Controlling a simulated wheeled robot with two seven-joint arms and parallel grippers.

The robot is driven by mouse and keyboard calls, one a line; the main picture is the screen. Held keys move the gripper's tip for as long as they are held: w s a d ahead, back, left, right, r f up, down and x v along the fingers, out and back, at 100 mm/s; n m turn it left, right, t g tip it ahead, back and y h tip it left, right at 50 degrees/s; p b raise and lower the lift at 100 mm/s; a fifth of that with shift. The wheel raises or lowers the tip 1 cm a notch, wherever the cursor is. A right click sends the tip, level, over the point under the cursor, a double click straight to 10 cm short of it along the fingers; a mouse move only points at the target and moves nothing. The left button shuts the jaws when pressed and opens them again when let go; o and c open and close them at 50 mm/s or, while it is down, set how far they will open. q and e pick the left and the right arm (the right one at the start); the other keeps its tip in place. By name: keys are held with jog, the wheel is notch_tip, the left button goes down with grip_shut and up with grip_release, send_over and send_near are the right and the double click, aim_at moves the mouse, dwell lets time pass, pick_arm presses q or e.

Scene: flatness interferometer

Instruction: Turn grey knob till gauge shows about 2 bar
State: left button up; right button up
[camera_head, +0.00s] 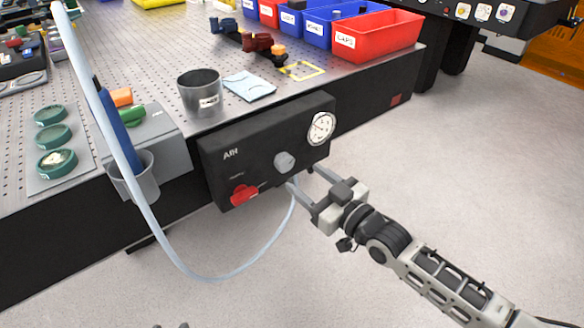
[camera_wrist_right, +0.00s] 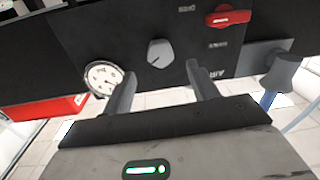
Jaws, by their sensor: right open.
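The grey knob (camera_head: 285,162) sits on the front of a black air panel (camera_head: 222,152) fixed to the table's front edge. The round white gauge (camera_head: 321,128) is at the panel's right end; its reading is too small to tell. My right gripper (camera_head: 302,178) is open, in front of and just below the knob. In the right wrist view the knob (camera_wrist_right: 160,52) lies beyond and between the open fingers (camera_wrist_right: 160,85), apart from them. The gauge (camera_wrist_right: 104,77) there is partly covered by one finger. My left gripper is not clearly seen.
A red lever (camera_head: 243,194) is on the panel's lower left. A pale hose (camera_head: 215,277) loops below the panel. A grey cup (camera_head: 147,183) holding a blue tool hangs left of it. A metal cup (camera_head: 200,95) stands above the panel. The floor in front is clear.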

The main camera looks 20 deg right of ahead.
aim_at(288, 165)
jog(key=x, duration=0.6)
jog(key=c, duration=1)
